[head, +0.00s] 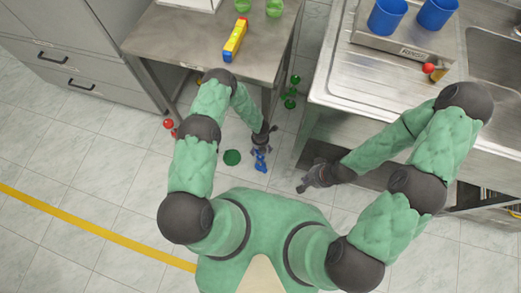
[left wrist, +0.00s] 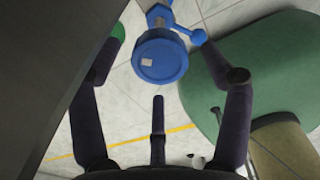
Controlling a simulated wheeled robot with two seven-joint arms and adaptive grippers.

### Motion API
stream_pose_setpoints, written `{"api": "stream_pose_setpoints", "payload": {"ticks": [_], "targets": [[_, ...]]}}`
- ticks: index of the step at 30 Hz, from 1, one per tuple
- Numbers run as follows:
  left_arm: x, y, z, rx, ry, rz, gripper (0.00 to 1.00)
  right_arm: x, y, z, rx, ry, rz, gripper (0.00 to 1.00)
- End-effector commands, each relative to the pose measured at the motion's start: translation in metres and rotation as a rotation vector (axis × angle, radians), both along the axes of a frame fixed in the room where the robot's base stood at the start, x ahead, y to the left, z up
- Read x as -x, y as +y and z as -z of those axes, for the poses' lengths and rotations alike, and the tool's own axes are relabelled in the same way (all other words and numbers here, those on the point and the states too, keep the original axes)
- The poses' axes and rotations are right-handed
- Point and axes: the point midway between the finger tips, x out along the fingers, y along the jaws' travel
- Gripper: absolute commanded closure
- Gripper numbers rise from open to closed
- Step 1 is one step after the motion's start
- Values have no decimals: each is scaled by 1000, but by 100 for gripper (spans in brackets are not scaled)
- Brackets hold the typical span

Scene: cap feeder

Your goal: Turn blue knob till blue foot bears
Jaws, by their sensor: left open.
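The blue foot with its blue knob (head: 260,160) is low beside the bench corner in the head view. In the left wrist view a round blue disc with a small pale square (left wrist: 160,60) faces the camera, with a hex part and a ball-ended arm (left wrist: 198,37) behind it. My left gripper (head: 262,141) is right at the blue parts; in the left wrist view its open fingers (left wrist: 160,48) stand on either side of them. I cannot tell whether they touch. My right gripper (head: 306,182) is away to the right, too small to read.
The bench (head: 175,38) carries a yellow, red and blue level-like bar (head: 235,39) and green cups. Red (head: 168,125) and green (head: 291,92) knobbed parts show by its other legs. A green disc (head: 232,157) lies on the floor. A steel sink unit (head: 335,85) stands right.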

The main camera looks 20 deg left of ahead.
Motion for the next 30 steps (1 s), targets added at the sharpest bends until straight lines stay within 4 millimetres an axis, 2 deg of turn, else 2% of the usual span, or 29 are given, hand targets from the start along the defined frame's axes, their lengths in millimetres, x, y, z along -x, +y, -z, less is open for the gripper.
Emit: {"api": "stream_pose_setpoints", "payload": {"ticks": [1,4,15,17,21,22,30], "targets": [[0,0,8,0,0,0,21,0,0,5,0,0,0,100],[0,0,15,0,0,0,21,0,0,8,0,0,0,100],[0,0,18,0,-1,0,21,0,0,8,0,-1,0,100],[0,0,18,0,-1,0,35,0,0,8,0,-1,0,100],[0,0,18,0,-1,0,75,0,0,8,0,-1,0,100],[0,0,18,0,0,0,77,0,0,8,0,-1,0,100],[0,0,18,0,0,17,77,0,0,9,0,-1,0,100]]}}
